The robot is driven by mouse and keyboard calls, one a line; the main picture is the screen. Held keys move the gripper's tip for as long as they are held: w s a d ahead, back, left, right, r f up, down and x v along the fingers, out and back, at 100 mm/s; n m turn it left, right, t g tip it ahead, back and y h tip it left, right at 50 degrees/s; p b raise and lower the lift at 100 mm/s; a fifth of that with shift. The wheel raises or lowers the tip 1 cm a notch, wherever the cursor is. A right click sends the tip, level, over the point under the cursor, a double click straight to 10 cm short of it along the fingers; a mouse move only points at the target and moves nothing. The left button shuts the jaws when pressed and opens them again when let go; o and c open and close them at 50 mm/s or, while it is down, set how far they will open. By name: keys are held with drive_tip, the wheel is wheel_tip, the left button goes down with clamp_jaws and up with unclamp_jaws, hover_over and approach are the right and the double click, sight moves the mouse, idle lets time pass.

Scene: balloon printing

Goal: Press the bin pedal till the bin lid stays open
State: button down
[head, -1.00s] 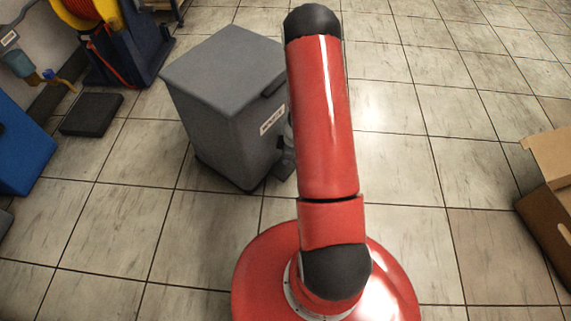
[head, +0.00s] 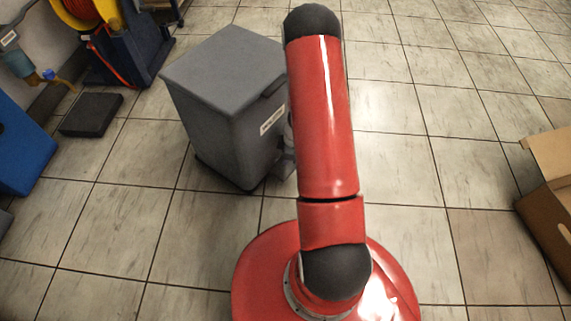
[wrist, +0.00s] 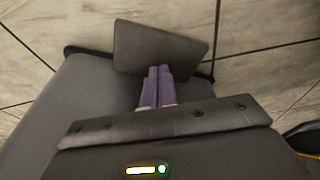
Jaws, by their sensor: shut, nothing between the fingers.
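The grey bin (head: 225,110) stands on the tiled floor left of my arm in the head view, with its flat lid (head: 225,58) closed. A white label (head: 272,119) is on its front side. In the wrist view the dark grey pedal plate (wrist: 160,47) sticks out from the foot of the bin (wrist: 85,95). My gripper (wrist: 160,72) is shut and empty, its purple fingertips overlapping the pedal's near edge. Whether they touch it I cannot tell. In the head view my arm hides most of the gripper and the pedal.
A cardboard box (head: 550,195) stands at the right edge. A dark flat block (head: 91,114) lies on the floor left of the bin, near a blue object (head: 22,150) and a hose reel (head: 110,45).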

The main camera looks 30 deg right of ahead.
sight(286, 166)
drive_tip(key=shift+f, duration=2.6)
drive_tip(key=shift+r, duration=0.2)
drive_tip(key=shift+r+p, duration=2)
drive_tip(key=shift+r, duration=1.9)
